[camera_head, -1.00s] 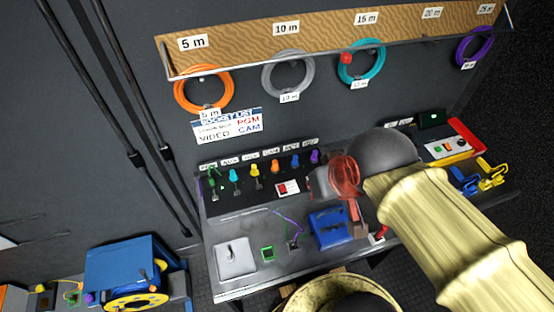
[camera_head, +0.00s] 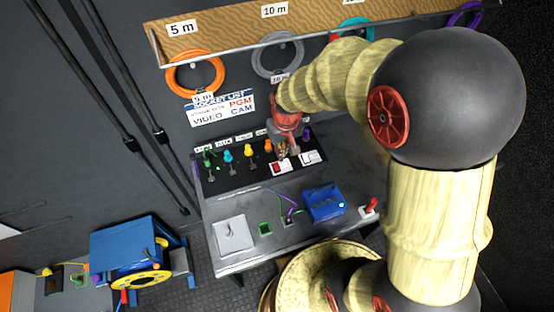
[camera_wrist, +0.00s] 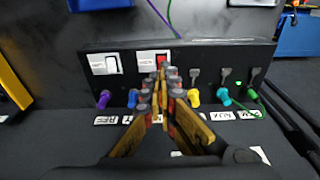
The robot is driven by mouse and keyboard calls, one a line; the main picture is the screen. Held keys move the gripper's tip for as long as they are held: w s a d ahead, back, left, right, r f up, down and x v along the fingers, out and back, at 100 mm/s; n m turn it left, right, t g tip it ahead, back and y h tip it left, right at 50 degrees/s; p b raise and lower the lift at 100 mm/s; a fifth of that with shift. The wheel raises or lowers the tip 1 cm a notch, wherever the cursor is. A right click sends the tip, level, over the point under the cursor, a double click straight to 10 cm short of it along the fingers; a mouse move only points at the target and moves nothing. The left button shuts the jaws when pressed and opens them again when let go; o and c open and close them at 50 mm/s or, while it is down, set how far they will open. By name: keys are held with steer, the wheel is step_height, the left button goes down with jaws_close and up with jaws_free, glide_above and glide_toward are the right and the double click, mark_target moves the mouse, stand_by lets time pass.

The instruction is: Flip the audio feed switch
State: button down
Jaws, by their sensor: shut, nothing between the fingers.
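A black sloped panel holds two small rocker switches on white plates. One has a red rocker (camera_head: 277,168), also in the wrist view (camera_wrist: 162,59); the other has a white rocker (camera_head: 312,157), also in the wrist view (camera_wrist: 104,64). Their labels are too small to read, so I cannot tell which is the audio feed switch. My gripper (camera_head: 283,155) is shut and empty, over the panel close to the red rocker. In the wrist view its fingertips (camera_wrist: 161,75) overlap the edge of the red rocker's plate. I cannot tell whether they touch it.
Coloured plugs, such as a yellow one (camera_head: 249,150) and a cyan one (camera_head: 227,157), line the panel beside my gripper. On the desk are a grey box (camera_head: 232,236), a blue box (camera_head: 324,203) and a red-handled lever (camera_head: 370,206). Cable coils hang above.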

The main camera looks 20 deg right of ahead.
steer(key=w, duration=0.1)
steer(key=w+r+t, duration=0.1)
steer(key=w, duration=0.1)
steer(key=shift+r, duration=0.15)
steer(key=b, duration=0.2)
glide_toward(276, 164)
steer(key=x, duration=0.5)
steer(key=shift+w, duration=0.15)
steer(key=shift+f, duration=0.75)
